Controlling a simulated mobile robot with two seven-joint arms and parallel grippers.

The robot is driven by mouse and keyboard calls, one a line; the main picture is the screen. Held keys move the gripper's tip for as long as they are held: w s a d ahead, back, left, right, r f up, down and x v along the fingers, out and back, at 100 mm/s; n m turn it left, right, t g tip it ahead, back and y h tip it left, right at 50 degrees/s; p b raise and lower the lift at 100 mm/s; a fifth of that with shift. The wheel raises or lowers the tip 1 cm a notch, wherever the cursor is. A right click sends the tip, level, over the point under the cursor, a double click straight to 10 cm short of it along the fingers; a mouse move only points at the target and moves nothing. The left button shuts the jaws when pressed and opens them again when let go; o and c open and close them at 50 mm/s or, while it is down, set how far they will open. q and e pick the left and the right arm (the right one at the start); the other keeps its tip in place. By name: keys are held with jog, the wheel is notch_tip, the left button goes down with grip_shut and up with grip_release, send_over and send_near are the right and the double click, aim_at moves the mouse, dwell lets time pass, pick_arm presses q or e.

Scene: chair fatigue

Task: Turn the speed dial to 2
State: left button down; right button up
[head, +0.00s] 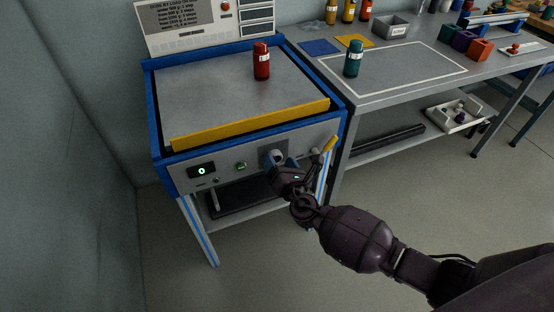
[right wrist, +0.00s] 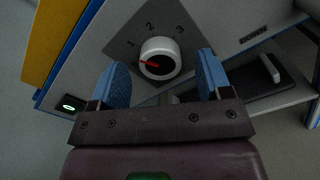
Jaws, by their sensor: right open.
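The speed dial (right wrist: 160,55) is a round pale knob on a dark plate marked 1, 2 and 3. Its red pointer points left, a little below the 1. In the head view the dial (head: 271,156) is on the grey front panel of the blue-framed machine, partly covered by my right gripper (head: 283,170). In the right wrist view my right gripper (right wrist: 162,62) is open, with one blue finger on each side of the dial and visible gaps to it. I cannot tell how deep the fingertips reach. My left gripper is not in view.
The panel also has a display (head: 202,171) reading 0, a green button (head: 241,166) and a yellow lever (head: 329,145) right of the dial. A red bottle (head: 261,61) stands on the machine top. A workbench (head: 400,91) adjoins at right; a wall (head: 60,150) is at left.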

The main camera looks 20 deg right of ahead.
jog(key=shift+w, duration=0.85)
